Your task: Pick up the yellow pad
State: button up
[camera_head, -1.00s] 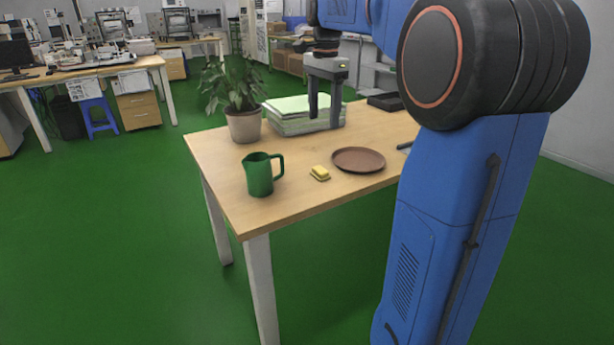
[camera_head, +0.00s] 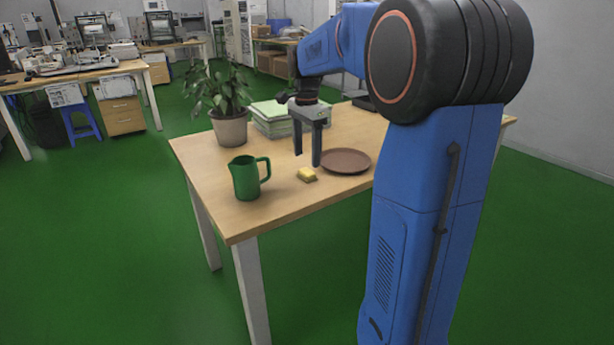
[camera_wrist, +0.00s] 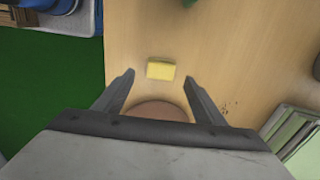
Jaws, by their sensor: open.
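The yellow pad (camera_head: 307,174) is a small block lying on the wooden table near its front edge, between the green pitcher and the brown plate. It also shows in the wrist view (camera_wrist: 161,70), a little beyond the fingertips and roughly centred between them. My gripper (camera_head: 307,160) is open and empty, fingers pointing down, above the table just behind the pad. In the wrist view its two fingers (camera_wrist: 160,80) stand wide apart. The pad is not touched by the fingers.
A green pitcher (camera_head: 245,178) stands left of the pad. A brown plate (camera_head: 346,161) lies close to its right. A potted plant (camera_head: 230,128) and a stack of pale green papers (camera_head: 272,128) stand behind. The wooden table (camera_head: 285,203) is clear at the front.

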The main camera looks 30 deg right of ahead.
aim_at(307, 171)
jog(key=shift+w+d+f, duration=0.15)
jog(key=shift+f, duration=2.6)
jog(key=shift+c, duration=0.6)
jog(key=c, duration=0.9)
